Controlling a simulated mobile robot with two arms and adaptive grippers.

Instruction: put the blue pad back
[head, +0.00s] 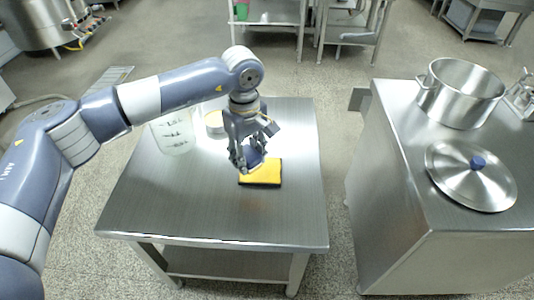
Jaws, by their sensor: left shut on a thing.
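My left gripper (246,165) reaches down over the metal table and is shut on a small blue thing that looks like the blue pad (256,159). The fingers hide part of the pad. A yellow pad (262,174) with dark edges lies flat on the table, just below and right of the fingertips in the picture. I cannot tell whether the blue pad touches it. My right gripper is not in view.
The metal table (215,218) is bare toward its front. A clear measuring jug (172,136) and a round pale container (214,123) stand behind. At right, a metal counter (398,150) carries an open pot (458,95) and a blue-knobbed lid (455,188).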

